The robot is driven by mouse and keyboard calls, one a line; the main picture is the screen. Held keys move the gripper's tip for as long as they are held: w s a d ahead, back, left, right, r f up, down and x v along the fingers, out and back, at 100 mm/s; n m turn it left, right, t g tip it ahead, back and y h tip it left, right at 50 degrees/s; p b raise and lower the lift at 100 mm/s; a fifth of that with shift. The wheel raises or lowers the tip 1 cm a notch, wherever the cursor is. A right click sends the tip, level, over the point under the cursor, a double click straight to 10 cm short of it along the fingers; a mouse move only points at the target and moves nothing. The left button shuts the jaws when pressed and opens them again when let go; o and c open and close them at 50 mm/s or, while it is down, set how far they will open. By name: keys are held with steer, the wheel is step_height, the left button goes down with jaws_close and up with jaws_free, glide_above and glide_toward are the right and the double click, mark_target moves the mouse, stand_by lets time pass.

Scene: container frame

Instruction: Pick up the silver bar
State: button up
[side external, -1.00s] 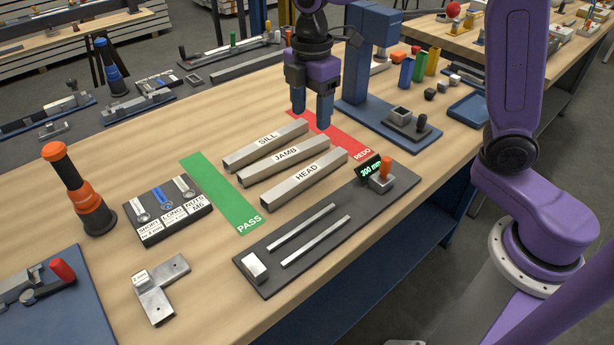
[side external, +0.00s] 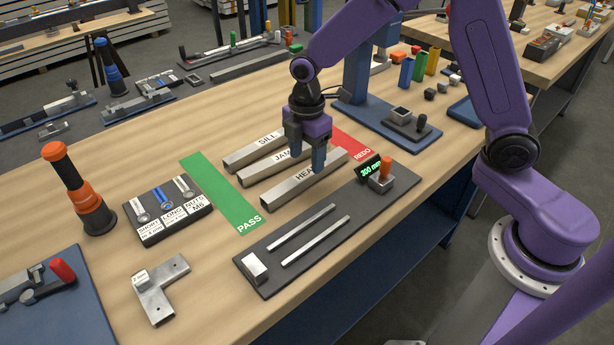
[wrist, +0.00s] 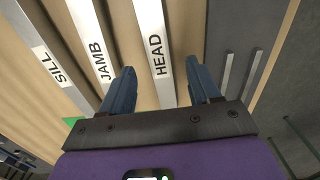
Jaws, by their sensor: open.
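Three silver bars lie side by side on the bench, labelled SILL (side external: 236,160), JAMB (side external: 250,174) and HEAD (side external: 285,193). My gripper (side external: 306,158) is open with its fingers pointing down over the HEAD bar. It hides part of the JAMB and HEAD labels in the side view. In the wrist view the HEAD bar (wrist: 148,15) runs between my two open fingertips (wrist: 160,70). The JAMB bar (wrist: 88,25) passes just left of the left finger, and the SILL bar (wrist: 28,35) is farther left. I cannot tell whether the fingers touch the HEAD bar.
A green PASS strip (side external: 220,190) lies at the bars' left ends and a red REDO strip (side external: 350,140) at their right. A dark gauge plate (side external: 300,262) with a 300 mm display (side external: 369,169) lies in front. A blue column (side external: 358,75) stands behind.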

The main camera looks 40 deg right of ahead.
mark_target(307, 172)
steer(key=shift+w+d+f, duration=0.1)
steer(key=shift+f, duration=2.6)
jaws_close()
